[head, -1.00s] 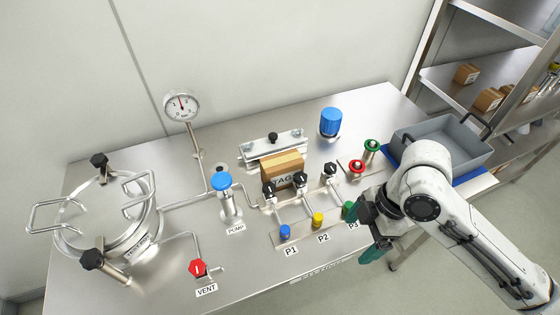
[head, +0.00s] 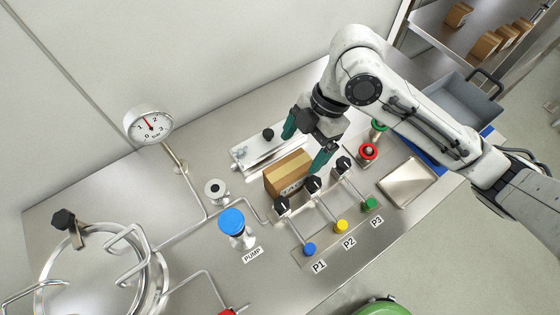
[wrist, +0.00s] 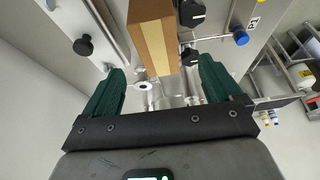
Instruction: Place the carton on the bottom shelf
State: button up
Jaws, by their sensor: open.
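The carton (head: 284,174) is a brown box with a pale tape strip and lettering on its front. It stands on the steel bench behind the black valve knobs. My gripper (head: 308,150) is open, with its green fingers above and around the carton's right end. In the wrist view the carton (wrist: 153,38) lies ahead, between the lines of the two fingers (wrist: 158,88); I see no contact. The shelf rack (head: 470,45) stands at the upper right; its bottom shelf cannot be made out for certain.
Black valve knobs (head: 313,185) stand close in front of the carton, and a steel clamp plate (head: 262,143) lies behind it. A red button (head: 368,151) and a grey bin (head: 467,103) are to the right. Several brown boxes (head: 484,47) sit on the rack.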

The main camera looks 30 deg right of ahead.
aim_at(291, 166)
jog(key=x, duration=0.9)
jog(key=shift+w, duration=0.1)
jog(key=shift+a+f, duration=0.25)
jog(key=shift+f, duration=0.4)
jog(key=shift+f, duration=0.25)
jog(key=shift+c, duration=0.4)
jog(key=c, duration=1.2)
jog(key=shift+o, duration=0.2)
notch_tip(291, 166, up, 10)
jog(key=shift+r, duration=0.3)
